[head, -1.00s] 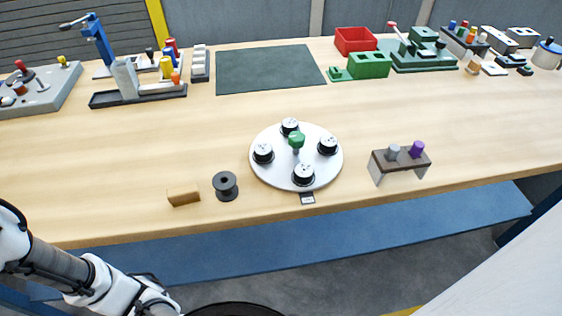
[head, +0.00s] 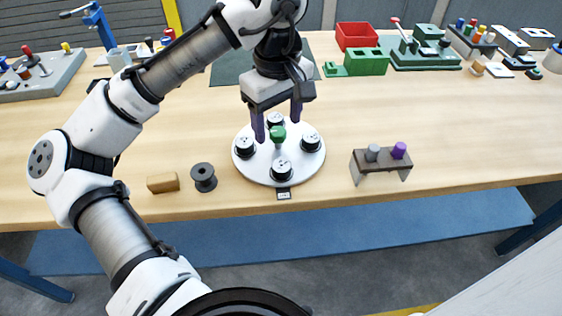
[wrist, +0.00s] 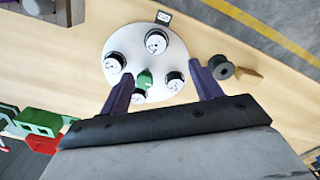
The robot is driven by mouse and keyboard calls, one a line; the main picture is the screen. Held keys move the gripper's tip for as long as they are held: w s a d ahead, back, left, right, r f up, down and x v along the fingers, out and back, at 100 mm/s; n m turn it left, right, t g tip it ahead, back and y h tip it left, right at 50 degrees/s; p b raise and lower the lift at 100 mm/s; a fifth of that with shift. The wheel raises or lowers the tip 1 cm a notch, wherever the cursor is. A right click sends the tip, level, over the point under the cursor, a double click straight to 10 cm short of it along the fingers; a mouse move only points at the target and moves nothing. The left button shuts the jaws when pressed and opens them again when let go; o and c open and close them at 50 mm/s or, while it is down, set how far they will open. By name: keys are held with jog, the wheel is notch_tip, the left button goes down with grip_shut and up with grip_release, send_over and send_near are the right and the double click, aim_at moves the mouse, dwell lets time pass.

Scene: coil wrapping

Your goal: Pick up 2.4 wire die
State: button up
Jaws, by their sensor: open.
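A round white turntable (head: 255,173) lies on the table and carries several black-and-silver dies around a green knob (head: 278,133). The dies are at the back (head: 275,120), left (head: 244,147), right (head: 310,141) and front (head: 281,169). Their markings are too small to read, so I cannot tell which is 2.4. My gripper (head: 277,122) is open and empty above the back part of the turntable. In the wrist view its fingers (wrist: 160,88) stand apart, with the green knob (wrist: 144,79) and a die (wrist: 138,97) between them in the picture.
A black spool (head: 204,177) and a wooden block (head: 163,183) lie left of the turntable. A small stand with grey and purple pegs (head: 380,160) is to the right. Red (head: 356,36) and green (head: 366,62) bins stand behind. The table's front edge is close.

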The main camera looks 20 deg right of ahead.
send_over(282, 165)
jog(key=f, duration=0.6)
jog(key=shift+s+a+f, duration=0.15)
jog(key=shift+a+f, duration=0.2)
jog(key=shift+d+f+p, duration=0.15)
jog(key=shift+f+p, duration=0.25)
jog(key=shift+f, duration=0.95)
jog(key=shift+d+f+p, duration=0.1)
jog(key=shift+f+p, duration=0.3)
jog(key=shift+f, duration=0.95)
jog(key=c, duration=1.2)
